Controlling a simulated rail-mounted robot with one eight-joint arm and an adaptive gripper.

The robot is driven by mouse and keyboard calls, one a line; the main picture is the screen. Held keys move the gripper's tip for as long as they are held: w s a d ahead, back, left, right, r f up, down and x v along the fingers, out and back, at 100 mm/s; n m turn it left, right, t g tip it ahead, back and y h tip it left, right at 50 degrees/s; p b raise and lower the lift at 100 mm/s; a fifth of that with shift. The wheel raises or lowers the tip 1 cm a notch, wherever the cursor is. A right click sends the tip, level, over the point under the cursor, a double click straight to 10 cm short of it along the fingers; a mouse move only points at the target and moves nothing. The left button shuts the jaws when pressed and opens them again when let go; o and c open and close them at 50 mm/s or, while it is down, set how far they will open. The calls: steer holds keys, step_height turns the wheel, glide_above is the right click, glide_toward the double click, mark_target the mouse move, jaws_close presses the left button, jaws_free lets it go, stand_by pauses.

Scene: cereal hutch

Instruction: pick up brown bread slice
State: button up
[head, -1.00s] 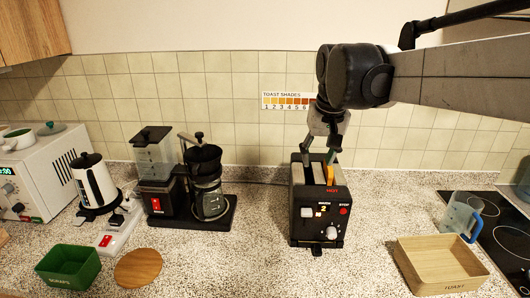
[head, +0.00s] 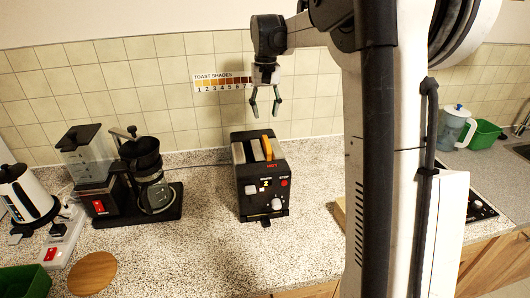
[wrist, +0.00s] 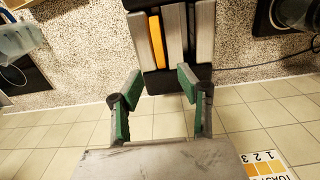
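A bread slice (head: 267,148), orange-yellow rather than brown here, stands on edge in one slot of the black toaster (head: 262,187), its top edge showing above the slot. In the wrist view the slice (wrist: 157,41) is a narrow orange strip in the left slot; the other slot looks dark and empty. Most of the slice is hidden inside the toaster. My gripper (head: 265,112) hangs above and behind the toaster, fingers down. In the wrist view my gripper (wrist: 157,88) is open and empty, its green-padded fingers apart and clear of the slice.
A coffee maker (head: 150,185) stands left of the toaster. A round wooden board (head: 92,273) lies at the front left. A toast shades chart (head: 222,82) is on the tiled wall. A jug (head: 455,128) and a green bin (head: 484,134) are at the right. My arm hides much of the right.

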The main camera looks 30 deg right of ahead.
mark_target(266, 140)
step_height(266, 140, down, 6)
steer(key=shift+p, duration=0.3)
steer(key=shift+s+f+p, duration=0.15)
steer(key=shift+f+p, duration=0.25)
steer(key=shift+f, duration=1)
steer(key=shift+s+f+p, duration=0.15)
steer(key=shift+f+p, duration=0.2)
steer(key=shift+f, duration=1)
steer(key=shift+c, duration=0.2)
jaws_close()
